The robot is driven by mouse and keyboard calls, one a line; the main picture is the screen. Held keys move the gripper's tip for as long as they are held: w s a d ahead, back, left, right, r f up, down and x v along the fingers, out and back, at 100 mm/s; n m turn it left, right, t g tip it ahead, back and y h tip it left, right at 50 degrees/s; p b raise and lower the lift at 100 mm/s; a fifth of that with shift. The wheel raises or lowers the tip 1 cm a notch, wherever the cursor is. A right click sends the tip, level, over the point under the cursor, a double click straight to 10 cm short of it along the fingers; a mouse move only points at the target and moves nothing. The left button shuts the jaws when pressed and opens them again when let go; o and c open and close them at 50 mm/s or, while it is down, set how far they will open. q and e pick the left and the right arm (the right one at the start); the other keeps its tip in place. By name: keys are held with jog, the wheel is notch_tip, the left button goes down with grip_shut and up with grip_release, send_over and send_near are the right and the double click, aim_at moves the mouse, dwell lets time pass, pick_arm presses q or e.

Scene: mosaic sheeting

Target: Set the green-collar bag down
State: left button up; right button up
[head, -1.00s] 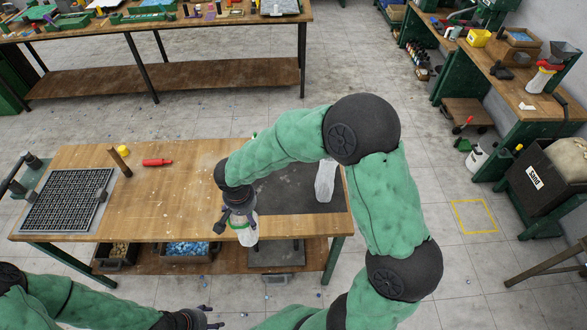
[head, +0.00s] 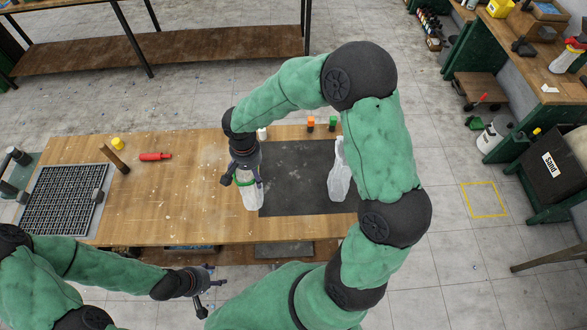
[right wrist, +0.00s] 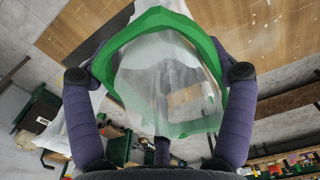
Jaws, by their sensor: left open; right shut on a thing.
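The green-collar bag (head: 252,198) is a clear, whitish bag with a green ring around its mouth. My right gripper (head: 243,180) is shut on it at the collar, over the table by the left edge of the dark mat (head: 295,185). I cannot tell whether its bottom touches the table. In the right wrist view the green collar (right wrist: 118,68) spans between the purple fingers, and the clear bag (right wrist: 165,85) hangs beyond. My left gripper (head: 212,290) is open and empty, in front of the table's front edge.
Another clear bag (head: 339,175) stands at the mat's right side, close to my right arm. An orange-topped item (head: 311,123) and a green-topped item (head: 333,123) stand behind the mat. A black grid tray (head: 60,200), a red tool (head: 156,156) and a yellow item (head: 118,142) lie left. The table's middle is clear.

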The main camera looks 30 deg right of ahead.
jog(key=d+f+p, duration=0.3)
jog(key=d+f, duration=0.9)
jog(key=shift+w+p, duration=0.3)
jog(key=shift+w, duration=0.05)
jog(key=shift+f, duration=0.1)
jog(key=shift+f, duration=0.1)
jog(key=o, duration=1.6)
jog(key=shift+c, duration=0.2)
